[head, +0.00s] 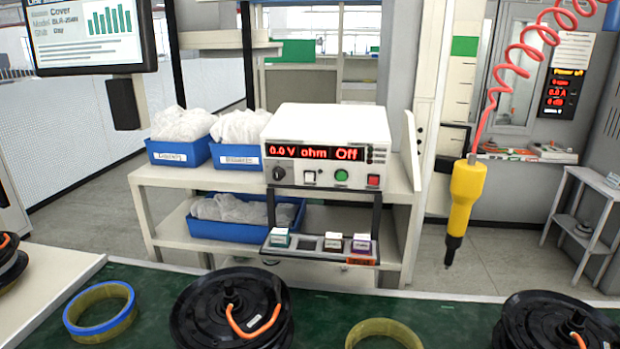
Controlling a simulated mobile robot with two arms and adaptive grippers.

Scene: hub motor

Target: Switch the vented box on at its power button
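The white box (330,122) stands on the upper shelf of a pale rack in the middle of the head view. No vents can be made out on it at this size. Its red display (315,152) reads 0.0 V, ohm and Off. I cannot tell for certain which is the power button. Neither gripper is in view.
Below the box hangs a tray (309,244) with several coloured blocks. Blue bins (180,153) stand to its left. A yellow tool (465,195) hangs on a red coiled cord at right. Black hub motors (232,312) and rings (100,310) lie on the green worktop (330,306) in front.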

